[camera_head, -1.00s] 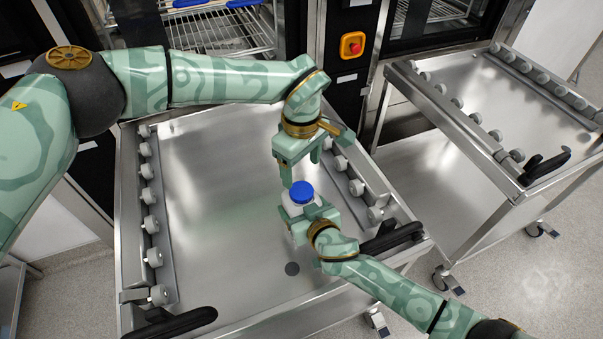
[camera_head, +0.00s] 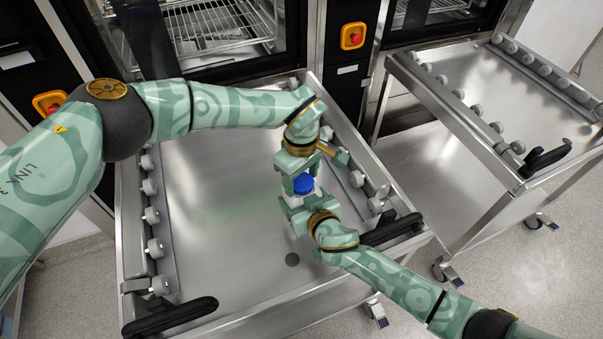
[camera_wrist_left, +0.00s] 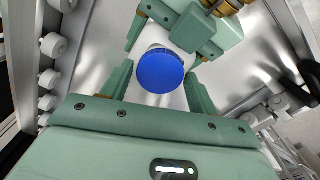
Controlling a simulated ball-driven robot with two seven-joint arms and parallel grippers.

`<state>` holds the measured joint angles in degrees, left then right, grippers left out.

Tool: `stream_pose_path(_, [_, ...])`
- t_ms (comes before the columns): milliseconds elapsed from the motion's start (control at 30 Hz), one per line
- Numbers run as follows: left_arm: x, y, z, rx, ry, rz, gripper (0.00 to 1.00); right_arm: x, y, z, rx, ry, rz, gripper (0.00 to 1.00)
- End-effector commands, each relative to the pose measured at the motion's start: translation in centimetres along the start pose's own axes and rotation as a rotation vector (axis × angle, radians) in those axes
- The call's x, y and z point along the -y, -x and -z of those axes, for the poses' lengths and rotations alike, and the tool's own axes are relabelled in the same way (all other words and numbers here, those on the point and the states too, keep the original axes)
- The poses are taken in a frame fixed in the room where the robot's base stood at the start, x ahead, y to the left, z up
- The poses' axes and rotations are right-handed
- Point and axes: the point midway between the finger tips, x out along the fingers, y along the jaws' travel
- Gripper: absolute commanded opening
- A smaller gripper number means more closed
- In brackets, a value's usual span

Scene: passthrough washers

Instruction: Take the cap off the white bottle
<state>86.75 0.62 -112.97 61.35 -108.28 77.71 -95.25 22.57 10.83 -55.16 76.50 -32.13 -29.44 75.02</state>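The white bottle (camera_wrist_left: 158,45) stands upright over the metal cart top, mostly hidden by grippers. Its round blue cap (camera_head: 303,184) is on it; the cap also shows large in the left wrist view (camera_wrist_left: 160,71). My left gripper (camera_head: 298,183) comes from above and is open, with a finger on each side of the cap. In the left wrist view its fingertips (camera_wrist_left: 159,80) stand apart from the cap, with gaps visible. My right gripper (camera_head: 303,208) is shut on the bottle's body below the cap, coming from the lower right.
The steel cart (camera_head: 220,215) has roller rails along both sides and black handles (camera_head: 170,318) at the front. Its top left of the bottle is clear. A second cart (camera_head: 500,95) stands at the right. Washer machines (camera_head: 215,30) stand behind.

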Motion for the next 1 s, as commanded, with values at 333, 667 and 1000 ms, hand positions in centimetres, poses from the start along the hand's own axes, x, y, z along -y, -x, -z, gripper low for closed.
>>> stream_pose_path(333, [0.01, 0.04, -0.01, 0.000, 0.136, 0.000, 0.22, 0.01, 0.00, 0.03, -0.001, 0.000, 0.000, 0.12])
stream_pose_path(667, [0.02, 0.07, -0.05, 0.000, 0.592, 0.001, 0.22, 0.02, 0.00, 0.03, -0.001, 0.000, 0.000, 0.12])
stream_pose_path(1000, [0.01, 0.08, -0.06, 0.000, 0.592, 0.001, 0.71, 0.03, 0.00, 0.04, -0.001, 0.000, 0.001, 0.12])
